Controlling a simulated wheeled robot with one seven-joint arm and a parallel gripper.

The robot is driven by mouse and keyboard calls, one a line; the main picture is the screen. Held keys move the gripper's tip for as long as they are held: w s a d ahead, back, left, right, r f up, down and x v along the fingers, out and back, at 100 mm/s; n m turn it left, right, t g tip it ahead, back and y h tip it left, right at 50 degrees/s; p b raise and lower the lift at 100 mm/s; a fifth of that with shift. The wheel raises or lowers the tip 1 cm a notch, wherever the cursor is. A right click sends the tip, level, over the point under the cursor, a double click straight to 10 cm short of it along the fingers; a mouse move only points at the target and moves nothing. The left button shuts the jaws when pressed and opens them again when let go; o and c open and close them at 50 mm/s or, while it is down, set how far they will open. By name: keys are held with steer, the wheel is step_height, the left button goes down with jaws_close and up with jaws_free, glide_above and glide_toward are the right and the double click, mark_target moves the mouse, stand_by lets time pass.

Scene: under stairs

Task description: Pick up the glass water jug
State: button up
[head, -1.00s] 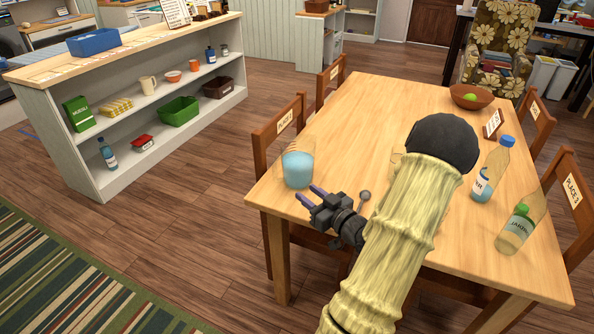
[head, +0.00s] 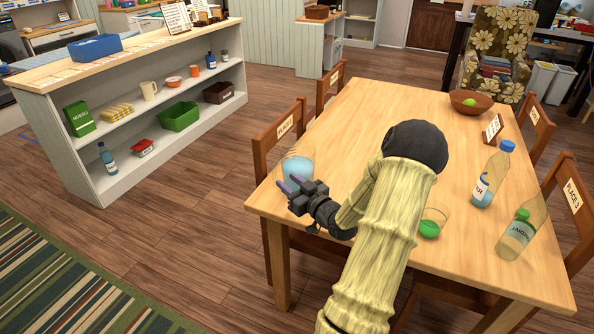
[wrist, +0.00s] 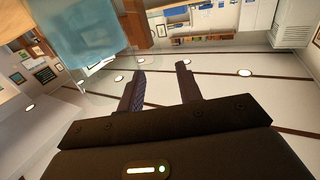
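The glass water jug (head: 297,170) is clear with light blue water in it. It stands upright on the near left corner of the wooden table (head: 378,110). My gripper (head: 288,186) is just in front of the jug in the head view and overlaps its lower part. In the wrist view the jug (wrist: 85,35) is large at the upper left, outside the space between the two fingers. The fingers (wrist: 158,82) are apart with nothing between them. I cannot tell whether a finger touches the jug.
A glass with green contents (head: 431,226) stands beside my arm. A bowl (head: 470,102) is at the far end. Chairs surround the table.

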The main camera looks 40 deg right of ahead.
mark_target(276, 171)
steer(key=shift+w+d, duration=0.1)
steer(key=shift+w, duration=1.35)
steer(key=shift+w, duration=0.1)
steer(key=w, duration=0.5)
steer(key=shift+d+f, duration=0.1)
steer(key=shift+d, duration=0.2)
jaws_close()
stand_by(0.3)
